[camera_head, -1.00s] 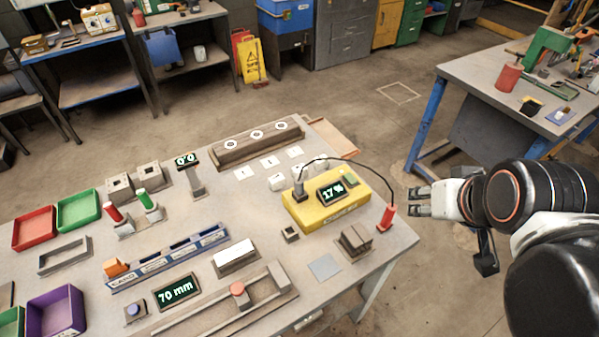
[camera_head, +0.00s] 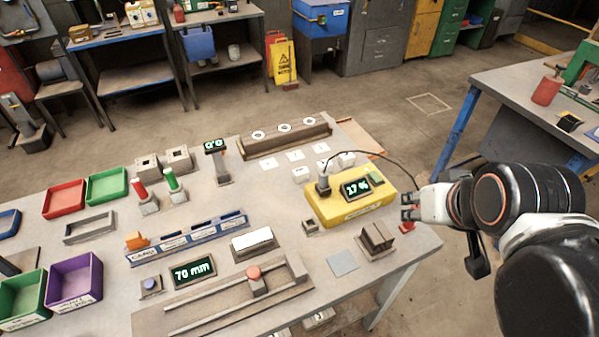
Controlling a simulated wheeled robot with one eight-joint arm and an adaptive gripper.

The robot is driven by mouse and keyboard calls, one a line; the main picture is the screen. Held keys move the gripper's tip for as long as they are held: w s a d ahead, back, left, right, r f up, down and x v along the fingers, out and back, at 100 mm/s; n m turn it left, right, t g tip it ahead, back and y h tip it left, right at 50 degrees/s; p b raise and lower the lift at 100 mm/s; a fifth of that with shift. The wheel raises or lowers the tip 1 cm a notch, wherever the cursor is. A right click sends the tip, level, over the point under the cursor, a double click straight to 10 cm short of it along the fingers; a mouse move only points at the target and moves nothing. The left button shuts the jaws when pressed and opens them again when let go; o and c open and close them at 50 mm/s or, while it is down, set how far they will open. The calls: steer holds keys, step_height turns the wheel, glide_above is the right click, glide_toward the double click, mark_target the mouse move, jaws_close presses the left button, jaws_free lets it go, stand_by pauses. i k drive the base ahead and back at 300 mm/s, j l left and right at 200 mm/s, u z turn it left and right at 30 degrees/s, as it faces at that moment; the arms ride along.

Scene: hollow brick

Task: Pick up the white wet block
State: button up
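Several small white blocks stand behind the yellow moisture meter (camera_head: 345,208). One white block (camera_head: 300,174) is left of the meter's probe and another white block (camera_head: 345,160) is behind the meter, partly hidden. I cannot tell which one is wet. The meter reads 17 %. My gripper (camera_head: 405,207) is at the right edge of the table, right of the meter, with its fingers apart and nothing between them. It is well away from the white blocks. A red probe handle (camera_head: 407,227) shows just below the fingers, partly hidden.
White cards (camera_head: 294,156) and a rack with white rings (camera_head: 287,138) lie at the back. A black cable arcs over the meter. A brown block (camera_head: 377,237) and a grey square plate (camera_head: 342,263) lie in front. A white-topped block (camera_head: 252,240) stands beside the 70 mm display (camera_head: 193,271).

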mark_target(320, 166)
steer(key=i+l+u, duration=0.1)
steer(key=u, duration=0.25)
steer(key=l+u, duration=0.35)
steer(key=i+l+u, duration=0.1)
steer(key=l+u, duration=0.45)
steer(key=l, duration=1.3)
